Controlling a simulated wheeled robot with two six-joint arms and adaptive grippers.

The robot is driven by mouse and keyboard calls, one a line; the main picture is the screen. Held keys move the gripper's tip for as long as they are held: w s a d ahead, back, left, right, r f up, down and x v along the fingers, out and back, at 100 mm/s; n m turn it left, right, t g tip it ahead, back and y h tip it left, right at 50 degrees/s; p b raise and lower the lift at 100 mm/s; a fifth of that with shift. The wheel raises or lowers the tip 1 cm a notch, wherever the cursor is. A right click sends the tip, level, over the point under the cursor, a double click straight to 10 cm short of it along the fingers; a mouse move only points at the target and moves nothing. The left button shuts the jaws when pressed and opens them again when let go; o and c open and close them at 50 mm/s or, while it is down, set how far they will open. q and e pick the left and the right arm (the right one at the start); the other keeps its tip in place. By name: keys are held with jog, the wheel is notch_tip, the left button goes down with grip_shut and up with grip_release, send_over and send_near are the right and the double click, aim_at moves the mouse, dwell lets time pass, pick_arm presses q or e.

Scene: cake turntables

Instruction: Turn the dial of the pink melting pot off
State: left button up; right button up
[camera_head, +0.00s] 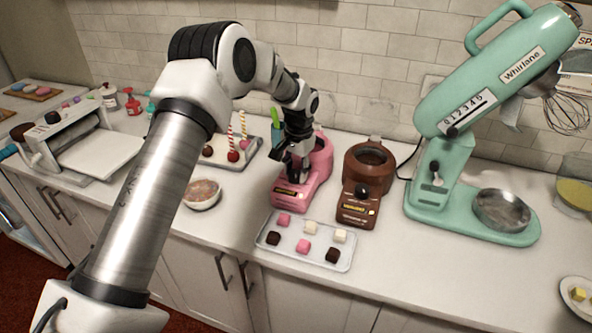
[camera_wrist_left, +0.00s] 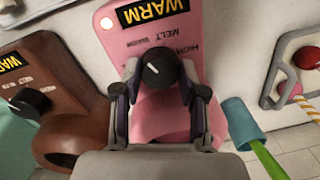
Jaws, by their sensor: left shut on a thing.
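The pink melting pot (camera_head: 317,166) stands on the counter, left of the brown one. Its black dial (camera_wrist_left: 158,69), with a white pointer mark, sits on the pink front in the left wrist view, near the printed words MELT, WARM and HIGH. I cannot tell for sure which setting the mark points to. My left gripper (camera_wrist_left: 161,72) is shut on the dial, one finger on each side. In the head view my left gripper (camera_head: 297,172) reaches down over the pot's front and hides the dial. A small round light (camera_wrist_left: 106,23) on the pink front looks pale and bright. My right gripper is out of view.
The brown melting pot (camera_head: 367,172) stands close on the right, with its own dial (camera_wrist_left: 35,101). A tray (camera_head: 268,240) of small sweets lies in front. A bowl (camera_head: 202,194) and a cake-pop tray (camera_head: 228,163) are left; a mint mixer (camera_head: 440,190) stands right.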

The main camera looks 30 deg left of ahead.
pick_arm(q)
jog(key=shift+n+p, duration=0.9)
jog(key=shift+n, duration=0.3)
jog(key=shift+n+p, duration=0.65)
jog(key=shift+n, duration=0.55)
jog(key=n+p, duration=0.1)
jog(key=n, duration=0.4)
jog(key=shift+g+p, duration=0.3)
jog(key=shift+p, duration=0.1)
jog(key=shift+f, duration=0.1)
jog(key=o, duration=0.9)
jog(key=shift+c, duration=0.2)
jog(key=shift+o, duration=1.4)
jog(key=shift+w+a, duration=0.1)
jog(key=shift+w, duration=0.05)
